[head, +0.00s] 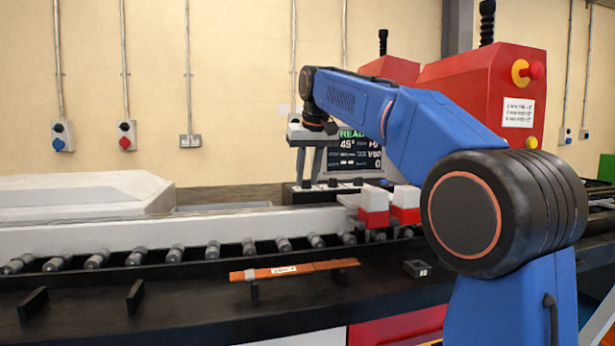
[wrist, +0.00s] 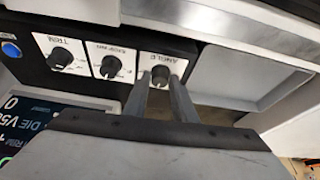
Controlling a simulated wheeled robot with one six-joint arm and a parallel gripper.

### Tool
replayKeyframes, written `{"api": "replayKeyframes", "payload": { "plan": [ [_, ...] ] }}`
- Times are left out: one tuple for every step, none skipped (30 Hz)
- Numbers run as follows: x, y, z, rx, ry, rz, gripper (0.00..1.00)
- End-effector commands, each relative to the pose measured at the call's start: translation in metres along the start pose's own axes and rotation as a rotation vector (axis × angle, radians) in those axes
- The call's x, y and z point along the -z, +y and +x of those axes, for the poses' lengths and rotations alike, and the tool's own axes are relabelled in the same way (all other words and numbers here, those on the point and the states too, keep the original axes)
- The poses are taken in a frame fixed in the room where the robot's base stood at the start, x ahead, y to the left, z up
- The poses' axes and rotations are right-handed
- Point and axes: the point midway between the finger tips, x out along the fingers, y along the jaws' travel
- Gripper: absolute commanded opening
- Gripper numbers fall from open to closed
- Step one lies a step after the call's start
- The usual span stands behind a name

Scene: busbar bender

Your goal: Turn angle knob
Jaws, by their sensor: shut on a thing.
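The angle knob (wrist: 160,76) is a dark round knob on a white plate labelled ANGLE, upside down in the wrist view. My gripper (wrist: 160,84) has one finger on each side of it and is shut on it. In the head view my gripper (head: 308,179) points down at the dark control box (head: 335,194); the knob itself is too small to make out there. The display (head: 353,150) behind the gripper reads 45° on its left, partly covered by my arm.
Two more knobs, the middle knob (wrist: 110,67) and the TRIM knob (wrist: 60,57), sit beside the angle knob, with a blue button (wrist: 11,49) beyond. Red-and-white blocks (head: 374,207), rollers (head: 214,250) and a copper bar (head: 290,270) lie in front of the control box.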

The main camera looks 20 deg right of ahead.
Motion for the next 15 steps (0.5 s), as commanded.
{"api": "replayKeyframes", "payload": {
  "plan": [
    [0.0,-0.0012,0.0,-0.012,0.0,0.026,0.02],
    [0.0001,-0.0013,0.0,-0.02,0.0,0.047,0.02],
    [0.0001,-0.0016,-0.0001,-0.032,0.0,0.075,0.02],
    [0.0001,-0.0017,-0.0001,-0.041,0.0,0.097,0.02],
    [0.0001,-0.0022,-0.0001,-0.05,0.0,0.119,0.02],
    [0.0001,-0.0025,-0.0001,-0.063,0.0,0.15,0.02],
    [0.0001,-0.0026,-0.0001,-0.072,0.0,0.172,0.02],
    [0.0002,-0.0028,0.0,-0.081,-0.001,0.195,0.02],
    [0.0003,-0.0027,0.0001,-0.095,0.0,0.225,0.02],
    [0.0004,-0.0029,0.0002,-0.103,0.0,0.247,0.02],
    [0.0006,-0.0033,0.0004,-0.112,0.0,0.268,0.02],
    [0.0007,-0.0034,0.0006,-0.124,0.0,0.296,0.02],
    [0.0006,-0.0037,0.0008,-0.132,-0.001,0.316,0.02],
    [0.0006,-0.0039,0.0009,-0.14,-0.001,0.336,0.02],
    [0.0007,-0.0037,0.0009,-0.151,-0.001,0.361,0.02]
  ]
}}
